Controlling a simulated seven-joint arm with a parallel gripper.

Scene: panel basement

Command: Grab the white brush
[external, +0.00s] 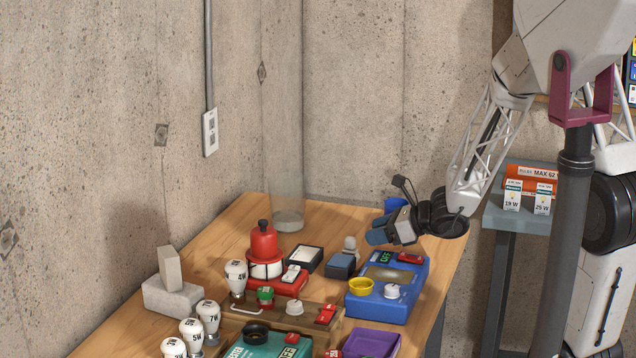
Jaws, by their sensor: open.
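I cannot clearly make out a white brush. A pale grey-white block (172,297) with an upright beige slab (169,268) on it lies at the table's left side; I cannot tell whether it is the brush. My gripper (384,222) is open, with blue fingertips, above the back right of the table. It is far to the right of the pale block, and nothing shows between its fingers.
The wooden table (226,218) holds a red lamp device (264,243), a blue device (385,306) with a yellow ring, several white bulbs (208,315), a teal device (270,346) and a purple tray (372,344). A clear cylinder (288,180) stands at the back. Concrete walls border the table.

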